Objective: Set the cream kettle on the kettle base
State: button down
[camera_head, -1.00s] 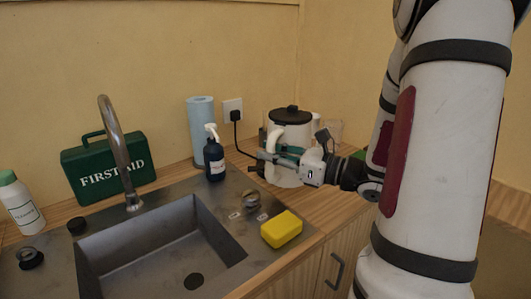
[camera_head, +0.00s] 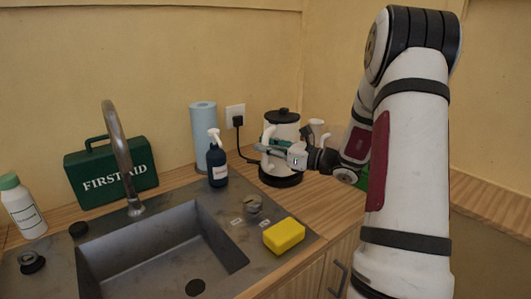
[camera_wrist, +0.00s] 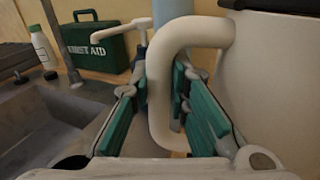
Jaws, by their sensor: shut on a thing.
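The cream kettle (camera_head: 282,133) with a black lid stands upright at the back of the counter, right of the paper roll. The round black kettle base (camera_head: 281,179) is directly under it, and its rim shows below the kettle. No gap shows between them, but I cannot tell whether the full weight rests on the base. My gripper (camera_head: 268,147) is shut on the kettle's handle, at the kettle's left front. In the wrist view the cream handle (camera_wrist: 160,92) passes between the green finger pads (camera_wrist: 163,112), with the kettle body (camera_wrist: 272,85) to the right.
A black plug and cord (camera_head: 239,122) run from the wall socket towards the base.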

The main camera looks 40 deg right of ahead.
jog(key=shift+f, duration=0.75)
jog(key=shift+f, duration=0.15)
jog(key=c, duration=1.5)
grip_release()
jog(key=shift+c, duration=0.2)
